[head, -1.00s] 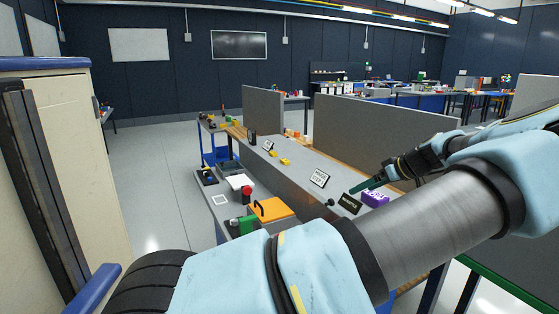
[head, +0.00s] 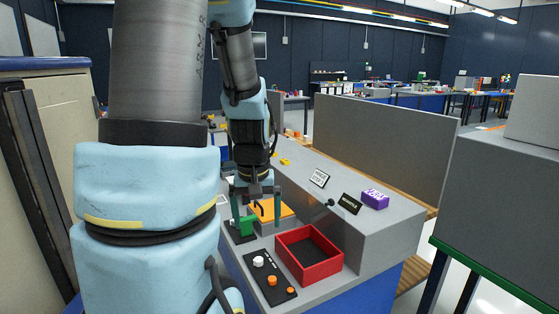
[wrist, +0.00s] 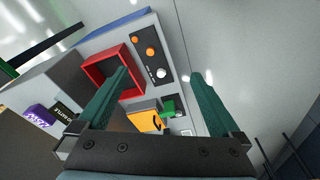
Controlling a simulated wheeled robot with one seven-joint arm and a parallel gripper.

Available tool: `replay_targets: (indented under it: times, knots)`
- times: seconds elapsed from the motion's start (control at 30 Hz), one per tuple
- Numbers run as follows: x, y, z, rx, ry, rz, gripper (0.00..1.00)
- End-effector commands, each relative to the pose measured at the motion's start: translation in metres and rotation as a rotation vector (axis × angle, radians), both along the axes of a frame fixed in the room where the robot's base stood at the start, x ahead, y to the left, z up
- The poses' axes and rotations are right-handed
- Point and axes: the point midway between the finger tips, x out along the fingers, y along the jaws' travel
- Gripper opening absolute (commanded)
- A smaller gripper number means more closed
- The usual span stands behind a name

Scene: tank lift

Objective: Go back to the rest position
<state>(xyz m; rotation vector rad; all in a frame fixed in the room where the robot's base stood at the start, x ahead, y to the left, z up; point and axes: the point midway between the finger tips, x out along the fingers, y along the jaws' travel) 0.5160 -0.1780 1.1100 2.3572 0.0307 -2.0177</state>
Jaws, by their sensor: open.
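My gripper (head: 257,208) hangs fingers-down over the near part of the grey bench in the head view, with its two dark green fingers spread apart. In the wrist view its fingers (wrist: 161,80) are also apart, with nothing held between them. Behind the fingers in the head view is an orange block with a black handle (head: 286,212), partly hidden by the gripper. The orange block also shows in the wrist view (wrist: 143,120).
A red open tray (head: 338,266) and a black panel with a white knob and orange buttons (head: 268,277) sit at the bench's near end. A green block (head: 243,227) is beside the gripper. A purple box (head: 375,199) stands on the raised shelf. Grey partitions (head: 372,130) rise behind.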

Motion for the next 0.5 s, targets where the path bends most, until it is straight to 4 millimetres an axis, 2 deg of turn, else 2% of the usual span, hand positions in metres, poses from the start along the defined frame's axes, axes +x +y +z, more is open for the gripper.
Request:
replay_targets:
  times: [0.27, 0.3, 0.5]
  knots:
    - [-0.039, 0.018, 0.017, 0.015, -0.082, -0.138, 1.0]
    - [-0.04, 0.017, 0.003, 0.015, -0.075, -0.144, 1.0]
    - [-0.045, 0.016, -0.035, 0.014, -0.045, -0.142, 1.0]
